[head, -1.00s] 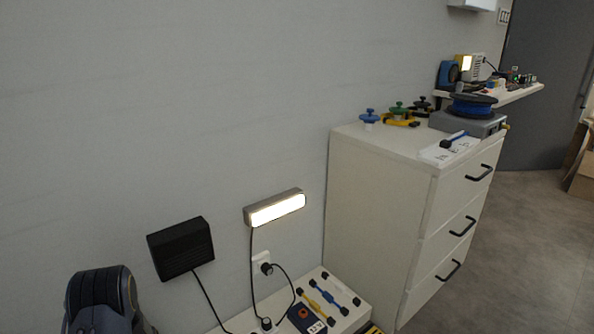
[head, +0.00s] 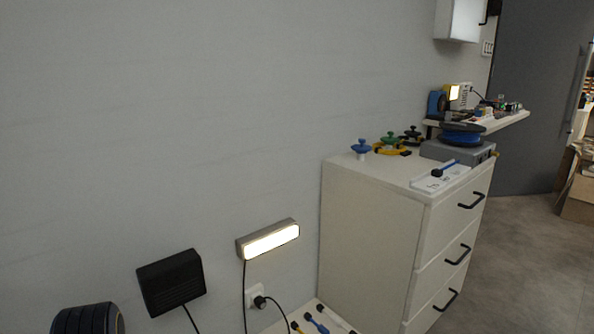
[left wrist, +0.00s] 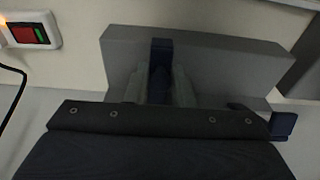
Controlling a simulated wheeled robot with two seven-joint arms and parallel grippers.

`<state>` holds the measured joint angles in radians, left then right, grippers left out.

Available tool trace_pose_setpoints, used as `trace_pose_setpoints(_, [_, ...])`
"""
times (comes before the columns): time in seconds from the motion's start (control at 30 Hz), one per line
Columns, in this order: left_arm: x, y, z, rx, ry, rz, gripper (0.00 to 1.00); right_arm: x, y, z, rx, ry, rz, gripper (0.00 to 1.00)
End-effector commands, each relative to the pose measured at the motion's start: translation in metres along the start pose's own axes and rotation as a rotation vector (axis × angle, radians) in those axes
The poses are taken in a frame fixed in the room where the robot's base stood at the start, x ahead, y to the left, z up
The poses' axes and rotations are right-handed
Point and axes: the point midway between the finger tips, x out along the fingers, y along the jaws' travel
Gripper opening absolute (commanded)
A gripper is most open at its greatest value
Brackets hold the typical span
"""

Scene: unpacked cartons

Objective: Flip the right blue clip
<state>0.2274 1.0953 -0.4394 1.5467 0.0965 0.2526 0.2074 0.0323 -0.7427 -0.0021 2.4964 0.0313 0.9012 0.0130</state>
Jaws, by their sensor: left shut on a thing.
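In the left wrist view a grey block (left wrist: 215,62) fills the upper middle. A dark blue clip (left wrist: 161,52) stands against it at the centre. My left gripper (left wrist: 160,88) is shut on this clip, with one pale finger on each side. The clip's lower part is partly hidden between the fingers. A second dark blue clip (left wrist: 283,125) sticks out at the right, beyond the edge of my dark wrist housing. I cannot make out the clips there.
A red and green switch (left wrist: 30,33) is at the upper left of the left wrist view, with a black cable below. In the head view a white drawer cabinet (head: 375,235) stands right of a lit wall lamp (head: 268,240) and a black wall box (head: 171,282). Floor is open at right.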

Motion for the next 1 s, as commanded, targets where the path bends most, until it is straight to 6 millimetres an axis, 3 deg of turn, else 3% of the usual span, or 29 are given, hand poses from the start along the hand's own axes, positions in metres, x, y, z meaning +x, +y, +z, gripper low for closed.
trace_pose_setpoints(1.0, [-0.026,0.0,-0.026,-0.001,0.013,0.002,0.05,-0.008,-0.004,-0.004,0.0,0.0,0.0,0.44])
